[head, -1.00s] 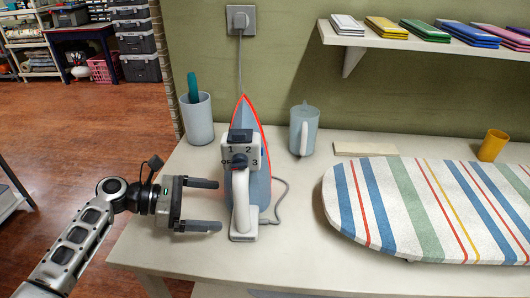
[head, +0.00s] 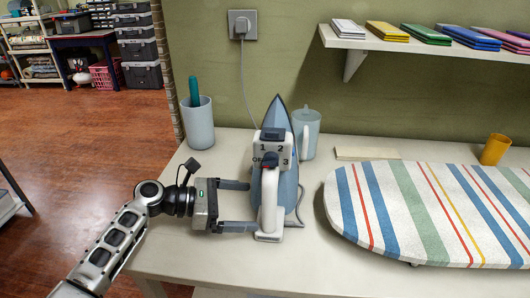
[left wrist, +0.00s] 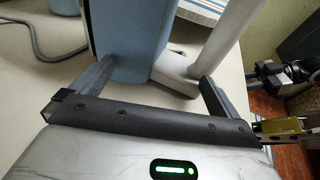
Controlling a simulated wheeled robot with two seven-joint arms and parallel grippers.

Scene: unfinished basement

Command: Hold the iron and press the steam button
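The iron (head: 284,185) stands upright on its heel on the white table, its grey-blue soleplate side at the back and its white handle toward me. A white control panel (head: 271,149) on it carries a dial with numbers and "OFF". I cannot pick out the steam button for sure. My left gripper (head: 252,206) is open, coming from the left, its fingertips at the left side of the iron. In the left wrist view, the fingers (left wrist: 155,70) are apart, with the blue body (left wrist: 135,40) and white handle (left wrist: 222,35) just beyond; contact is unclear.
A striped ironing board (head: 420,215) lies to the right. A cup with a green item (head: 199,124), a pale jug (head: 311,130) and a yellow cup (head: 494,148) stand behind. The cord runs to a wall socket (head: 242,25). Bare table lies between iron and board.

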